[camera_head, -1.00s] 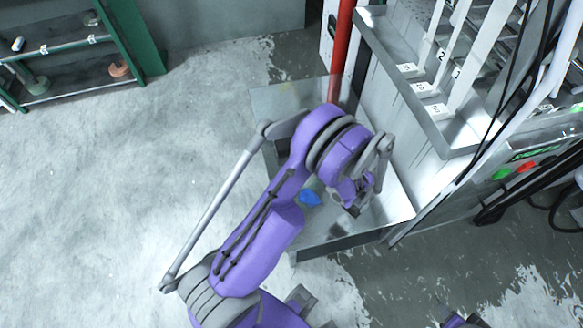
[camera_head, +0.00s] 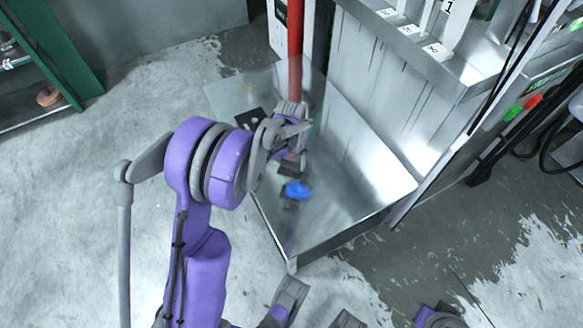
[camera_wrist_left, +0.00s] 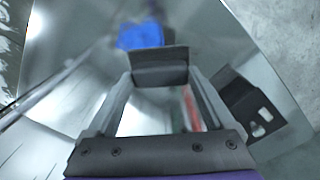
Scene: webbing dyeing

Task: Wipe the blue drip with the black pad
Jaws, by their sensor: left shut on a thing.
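The blue drip (camera_head: 297,190) is a small bright blue patch on the shiny metal tray (camera_head: 345,185). In the left wrist view the blue drip (camera_wrist_left: 140,35) shows just beyond the fingertips and looks blurred. My left gripper (camera_head: 291,160) is over the tray, just behind the drip in the head view. It is shut on the black pad (camera_head: 290,170), which also shows as a dark block between the fingers in the wrist view (camera_wrist_left: 160,72). I cannot tell whether the pad touches the tray.
A black piece with holes (camera_head: 250,118) lies on the tray's left part; it also shows in the wrist view (camera_wrist_left: 252,106). A red pipe (camera_head: 295,45) stands at the tray's back. A metal machine (camera_head: 385,90) borders its right side. Open floor (camera_head: 80,190) lies left.

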